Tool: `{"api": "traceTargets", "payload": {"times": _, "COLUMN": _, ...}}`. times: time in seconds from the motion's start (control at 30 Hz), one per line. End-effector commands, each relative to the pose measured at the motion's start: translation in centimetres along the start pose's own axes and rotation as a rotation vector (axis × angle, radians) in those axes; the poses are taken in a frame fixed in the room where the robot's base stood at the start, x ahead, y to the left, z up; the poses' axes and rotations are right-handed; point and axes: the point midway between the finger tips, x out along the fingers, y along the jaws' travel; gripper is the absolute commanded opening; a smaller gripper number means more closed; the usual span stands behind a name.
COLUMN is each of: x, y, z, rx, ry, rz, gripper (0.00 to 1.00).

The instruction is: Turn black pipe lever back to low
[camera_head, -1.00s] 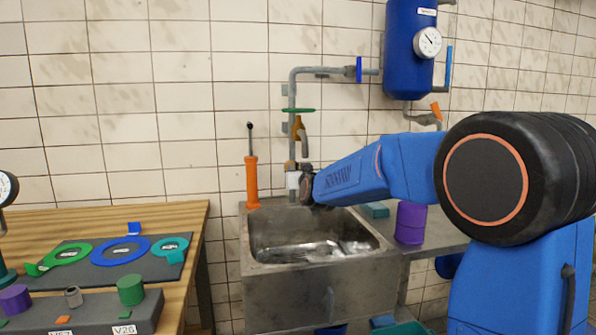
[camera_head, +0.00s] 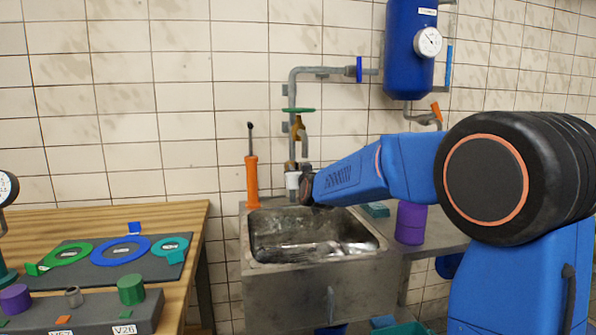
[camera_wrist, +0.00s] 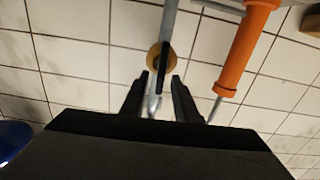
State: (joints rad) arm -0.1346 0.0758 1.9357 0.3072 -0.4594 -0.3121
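A thin black lever (camera_wrist: 164,78) lies along a grey pipe (camera_wrist: 168,22) in the wrist view, in front of a round brass-coloured part (camera_wrist: 160,58). My gripper (camera_wrist: 159,84) points at this pipe. Its two dark fingers stand apart, one on each side of the lever's lower part in the picture, with a gap visible. Whether a finger touches the lever I cannot tell. In the head view, my gripper (camera_head: 306,184) is beside the vertical wall pipe (camera_head: 292,130) behind the sink; the lever is too small or hidden to make out there.
An orange cylinder with a thin rod (camera_head: 252,180) stands left of the pipe and shows close by in the wrist view (camera_wrist: 242,55). The metal sink (camera_head: 258,258) is below. A green handwheel (camera_head: 298,109) and tap (camera_head: 299,126) are above. A purple cylinder (camera_head: 410,222) stands right.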

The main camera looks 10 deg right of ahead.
Motion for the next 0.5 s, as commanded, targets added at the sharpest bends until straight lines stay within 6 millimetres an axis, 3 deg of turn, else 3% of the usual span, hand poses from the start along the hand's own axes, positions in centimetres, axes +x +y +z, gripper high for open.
{"api": "traceTargets", "payload": {"times": 0.27, "x": -0.5, "y": 0.0, "z": 0.0, "rx": 0.000, "ry": 0.000, "rz": 0.000, "gripper": 0.28}}
{"api": "traceTargets", "payload": {"times": 0.5, "x": -3.8, "y": 0.0, "z": -0.1, "rx": 0.000, "ry": 0.002, "rz": 0.000, "gripper": 0.28}}
